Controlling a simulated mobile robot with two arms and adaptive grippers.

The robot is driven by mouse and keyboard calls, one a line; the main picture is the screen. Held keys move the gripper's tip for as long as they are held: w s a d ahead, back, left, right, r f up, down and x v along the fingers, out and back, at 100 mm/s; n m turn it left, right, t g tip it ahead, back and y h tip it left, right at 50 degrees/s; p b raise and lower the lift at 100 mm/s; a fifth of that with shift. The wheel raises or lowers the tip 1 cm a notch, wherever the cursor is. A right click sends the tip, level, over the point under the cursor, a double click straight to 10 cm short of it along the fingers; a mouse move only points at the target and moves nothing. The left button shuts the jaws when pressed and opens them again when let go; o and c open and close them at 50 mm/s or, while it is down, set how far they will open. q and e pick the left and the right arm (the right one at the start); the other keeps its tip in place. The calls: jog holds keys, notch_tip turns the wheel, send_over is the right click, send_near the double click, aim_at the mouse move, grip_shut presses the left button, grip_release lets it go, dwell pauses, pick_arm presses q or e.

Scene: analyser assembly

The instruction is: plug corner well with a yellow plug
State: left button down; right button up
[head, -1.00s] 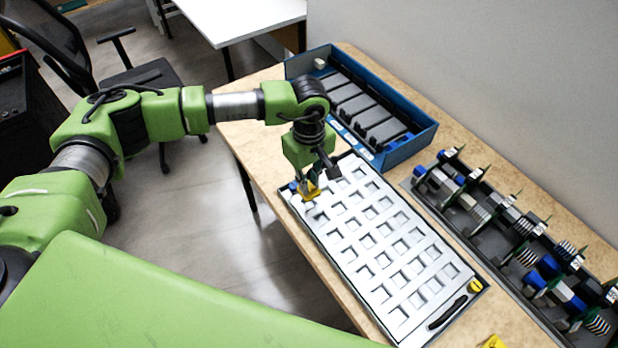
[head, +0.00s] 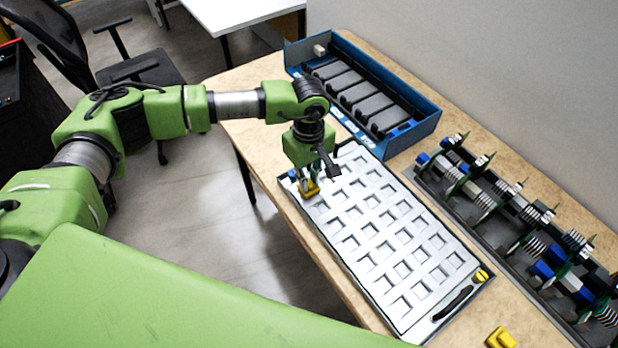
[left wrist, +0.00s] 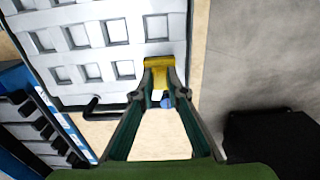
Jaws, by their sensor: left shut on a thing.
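My left gripper (head: 312,181) is shut on a yellow plug (head: 311,191) at the far left corner of the white tray with square wells (head: 330,232). In the left wrist view the plug (left wrist: 158,63) sits between the fingertips (left wrist: 160,75), over the tray's corner. The well under it is hidden, and I cannot tell whether the plug is seated in it. A second yellow plug (head: 501,338) lies on the table near the front. A yellow piece (head: 481,275) sits at the tray's near right corner. My right gripper is not in view.
A blue bin of dark modules (head: 425,135) stands behind the tray. A dark rack with several blue, grey and green parts (head: 433,190) lies to the right. A dark handle (head: 452,303) is on the tray's near end.

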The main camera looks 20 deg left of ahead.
pick_arm(q)
jog(key=shift+b, duration=0.3)
dwell(0.7)
jog(key=shift+f+b, duration=0.25)
jog(key=shift+b, duration=0.05)
dwell(0.4)
jog(key=c, duration=1.9)
grip_release()
jog(key=shift+r, duration=0.15)
jog(key=shift+r+p, duration=0.45)
jog(key=shift+r, duration=1.45)
notch_tip(320, 180, up, 7)
jog(key=p, duration=0.2)
jog(key=shift+p, duration=0.3)
jog(key=shift+f, duration=0.1)
